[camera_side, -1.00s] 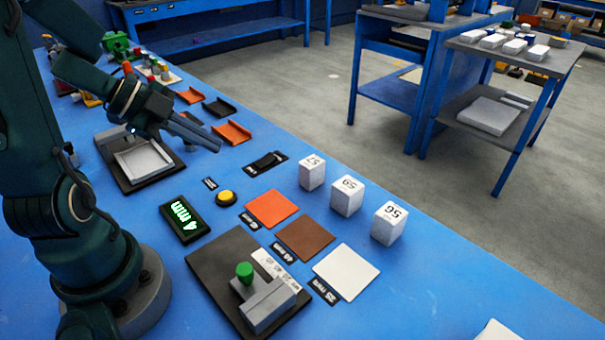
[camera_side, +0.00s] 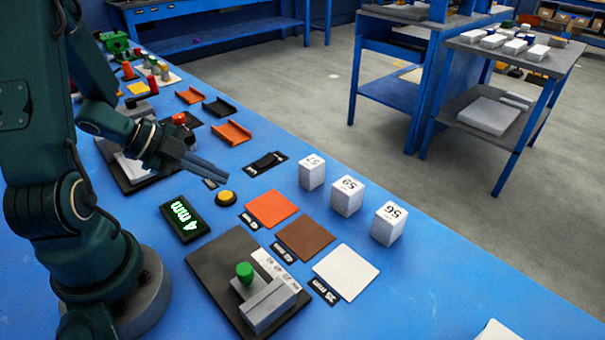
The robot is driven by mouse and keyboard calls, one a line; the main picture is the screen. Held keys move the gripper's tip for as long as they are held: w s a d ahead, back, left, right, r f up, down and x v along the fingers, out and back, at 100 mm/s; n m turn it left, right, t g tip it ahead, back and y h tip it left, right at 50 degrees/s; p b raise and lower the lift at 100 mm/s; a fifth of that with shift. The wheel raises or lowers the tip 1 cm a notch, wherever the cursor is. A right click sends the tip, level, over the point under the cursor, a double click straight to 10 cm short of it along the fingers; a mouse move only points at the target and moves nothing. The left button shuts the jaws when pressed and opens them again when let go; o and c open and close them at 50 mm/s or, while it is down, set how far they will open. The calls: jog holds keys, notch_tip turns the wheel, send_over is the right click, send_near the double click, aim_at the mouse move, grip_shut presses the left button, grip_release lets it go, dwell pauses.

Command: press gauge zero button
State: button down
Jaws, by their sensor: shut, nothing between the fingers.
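The yellow round button (camera_side: 226,197) sits on a small dark base on the blue table. The black gauge display (camera_side: 184,220) lies to its left and shows green characters that look like "4 mm". My gripper (camera_side: 226,177) is shut and empty. Its fingertips are just behind and above the button in the picture, apart from it.
A dark plate (camera_side: 215,270) with a grey block and green knob (camera_side: 244,270) is in front. Orange (camera_side: 271,209), brown (camera_side: 305,238) and white (camera_side: 346,272) squares and white numbered blocks (camera_side: 347,195) stand to the right.

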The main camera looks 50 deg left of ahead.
aim_at(219, 196)
jog(key=shift+f, duration=0.65)
jog(key=shift+f, duration=0.1)
dwell(1.6)
jog(key=shift+f, duration=0.3)
jog(key=shift+f, duration=0.4)
dwell(0.6)
jog(key=shift+r, duration=0.8)
jog(key=shift+r, duration=0.1)
jog(key=shift+r, duration=2.45)
